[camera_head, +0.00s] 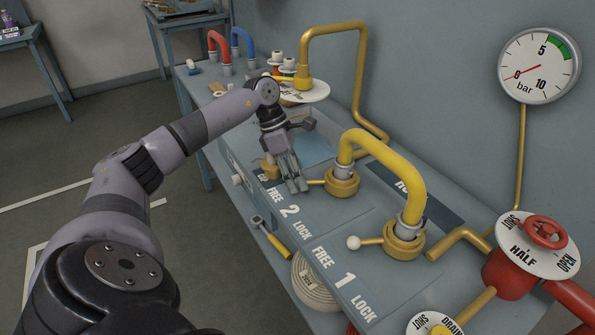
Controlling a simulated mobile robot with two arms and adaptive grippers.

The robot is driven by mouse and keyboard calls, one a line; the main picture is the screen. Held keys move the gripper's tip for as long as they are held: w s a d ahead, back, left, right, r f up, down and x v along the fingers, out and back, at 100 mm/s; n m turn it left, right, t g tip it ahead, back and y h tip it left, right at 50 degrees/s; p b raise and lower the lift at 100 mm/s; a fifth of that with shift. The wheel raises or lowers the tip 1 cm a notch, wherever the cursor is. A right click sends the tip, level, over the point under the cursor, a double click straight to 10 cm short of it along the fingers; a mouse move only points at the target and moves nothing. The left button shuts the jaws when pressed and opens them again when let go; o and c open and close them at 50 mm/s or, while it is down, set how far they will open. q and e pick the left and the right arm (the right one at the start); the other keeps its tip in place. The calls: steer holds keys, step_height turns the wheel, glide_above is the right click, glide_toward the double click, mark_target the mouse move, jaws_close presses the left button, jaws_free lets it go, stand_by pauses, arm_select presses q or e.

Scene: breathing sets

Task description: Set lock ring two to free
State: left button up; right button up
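Lock ring two (342,184) is a brass collar at the far end of a thick yellow hose. Its lever (316,183) points left, and its outer end is hidden at my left gripper's fingers. The bench-edge lettering "FREE 2 LOCK" (289,210) is in front of it. My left gripper (294,187) points down at the lever's end, its fingers close together. I cannot tell whether they grip the knob. Lock ring one (404,241) is nearer, with its white-balled lever (360,242) pointing left. My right gripper is not in view.
The yellow hose (385,158) arches between the two rings. A red handwheel (545,232), a brass pipe (458,240) and a gauge (540,66) stand right. A yellow-handled tool (272,240) and a coiled hose (315,281) are below the bench edge. A brass fitting (270,168) is left of my gripper.

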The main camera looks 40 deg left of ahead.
arm_select(q)
steer(key=shift+o, duration=0.7)
steer(key=v, duration=1.2)
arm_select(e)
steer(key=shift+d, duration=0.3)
